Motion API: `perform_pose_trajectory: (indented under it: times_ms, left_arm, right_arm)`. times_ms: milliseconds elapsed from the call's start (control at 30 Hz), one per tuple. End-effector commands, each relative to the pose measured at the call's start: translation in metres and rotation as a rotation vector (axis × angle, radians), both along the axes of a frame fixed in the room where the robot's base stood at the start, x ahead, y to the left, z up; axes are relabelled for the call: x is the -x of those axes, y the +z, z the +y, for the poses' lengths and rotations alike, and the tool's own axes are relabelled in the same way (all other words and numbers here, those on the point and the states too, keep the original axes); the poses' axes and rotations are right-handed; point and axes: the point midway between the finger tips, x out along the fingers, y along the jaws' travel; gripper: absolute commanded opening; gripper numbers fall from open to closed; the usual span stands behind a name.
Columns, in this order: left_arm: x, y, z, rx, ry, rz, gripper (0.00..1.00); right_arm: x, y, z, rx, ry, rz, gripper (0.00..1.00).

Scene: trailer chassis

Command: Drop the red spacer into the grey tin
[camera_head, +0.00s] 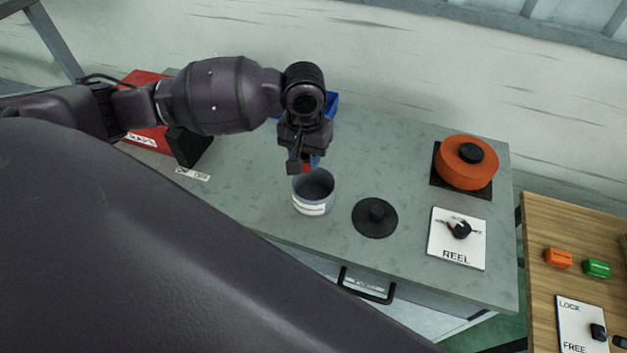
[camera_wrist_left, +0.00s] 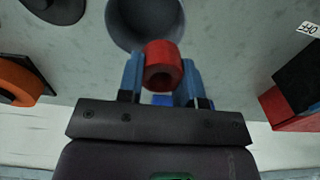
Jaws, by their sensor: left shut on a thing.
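The red spacer (camera_wrist_left: 162,68) is a short red ring with a hole, held between the blue fingertips of my left gripper (camera_wrist_left: 160,78) in the left wrist view. In the head view my left gripper (camera_head: 304,166) is over the back rim of the grey tin, and only a bit of the red spacer (camera_head: 307,169) shows. The grey tin (camera_head: 313,208) is open, with a white label, and stands on the grey bench. It also shows in the left wrist view (camera_wrist_left: 117,30), just beyond the spacer. My right gripper is not in view.
A black lid (camera_head: 375,218) lies right of the tin on the bench (camera_head: 400,160). An orange reel (camera_head: 466,163) and a REEL switch plate (camera_head: 457,239) are farther right. A red box (camera_head: 147,139) stands at left. A blue bin (camera_head: 331,104) is partly hidden behind my gripper.

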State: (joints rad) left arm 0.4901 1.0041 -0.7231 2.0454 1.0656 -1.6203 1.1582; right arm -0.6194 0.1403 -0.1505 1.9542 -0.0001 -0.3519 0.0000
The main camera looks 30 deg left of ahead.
Motion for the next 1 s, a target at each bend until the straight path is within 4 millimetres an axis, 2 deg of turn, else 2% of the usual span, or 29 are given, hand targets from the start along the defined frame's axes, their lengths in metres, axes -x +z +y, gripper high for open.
perform_pose_trajectory:
  times_ms: [400, 433, 600, 867, 1000]
  left_arm:
    - [0.0, -0.0051, -0.0003, 0.0, -0.001, 0.0, 0.04]
    - [0.0, -0.005, -0.0003, 0.0, -0.001, 0.0, 0.38]
    - [0.0001, -0.005, -0.0002, 0.0, -0.001, 0.0, 0.63]
    - [0.0002, -0.0049, -0.0001, 0.0, 0.0, 0.0, 0.63]
    - [-0.0006, 0.0027, 0.0001, 0.0, 0.0, -0.002, 0.63]
  right_arm:
    - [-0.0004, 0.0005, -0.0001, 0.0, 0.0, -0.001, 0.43]
    - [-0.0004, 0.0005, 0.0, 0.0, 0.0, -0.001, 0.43]
    - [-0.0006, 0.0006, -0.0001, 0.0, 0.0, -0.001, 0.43]
    - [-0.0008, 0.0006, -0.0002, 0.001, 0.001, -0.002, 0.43]
    - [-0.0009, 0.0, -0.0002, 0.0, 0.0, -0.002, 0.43]
